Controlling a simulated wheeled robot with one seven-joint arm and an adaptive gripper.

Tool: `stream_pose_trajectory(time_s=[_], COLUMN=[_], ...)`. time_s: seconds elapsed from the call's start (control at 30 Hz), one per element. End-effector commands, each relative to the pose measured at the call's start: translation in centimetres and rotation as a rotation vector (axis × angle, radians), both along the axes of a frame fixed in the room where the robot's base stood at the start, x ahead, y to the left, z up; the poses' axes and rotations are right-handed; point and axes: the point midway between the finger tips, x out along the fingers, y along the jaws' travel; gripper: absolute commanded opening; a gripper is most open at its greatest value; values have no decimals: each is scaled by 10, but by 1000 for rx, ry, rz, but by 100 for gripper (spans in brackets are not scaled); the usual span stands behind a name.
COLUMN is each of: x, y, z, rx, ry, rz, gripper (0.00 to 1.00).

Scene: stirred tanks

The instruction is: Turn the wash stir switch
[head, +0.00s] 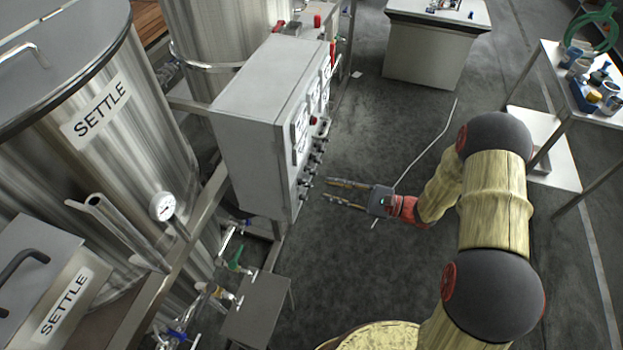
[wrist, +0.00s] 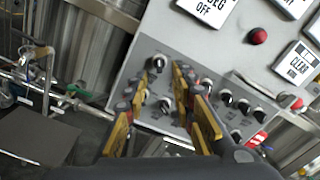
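A grey control panel (head: 262,115) stands left of centre in the head view, its face turned toward my arm. In the wrist view its lower face (wrist: 190,45) carries several black rotary switches, including an upper-left one (wrist: 158,63), one below it (wrist: 166,103) and a row to the right (wrist: 243,105). Their small labels are unreadable, so I cannot tell which is the wash stir switch. My gripper (head: 328,190) is open and empty, pointing at the panel's lower face with a gap left. In the wrist view its fingers (wrist: 158,80) straddle the two left switches and partly cover that area.
Red buttons (wrist: 258,37) and framed displays (wrist: 299,62) sit higher on the panel. Steel tanks marked SETTLE (head: 95,108) stand left. Valves and pipes (head: 232,258) lie below the panel. A side table (head: 560,75) is at the right. Floor under my gripper is clear.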

Motion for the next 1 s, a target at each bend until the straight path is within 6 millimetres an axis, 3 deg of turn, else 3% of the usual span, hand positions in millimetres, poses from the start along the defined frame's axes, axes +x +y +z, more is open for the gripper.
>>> stream_pose_trajectory(time_s=[0.5, 0.87, 1.0], x=[22, 25, 25], y=[65, 69, 69], z=[-1, 0, 0], rx=[-4, -4, -4], ry=[0, 1, 1], rz=[5, 3, 3], gripper=[26, 26, 18])
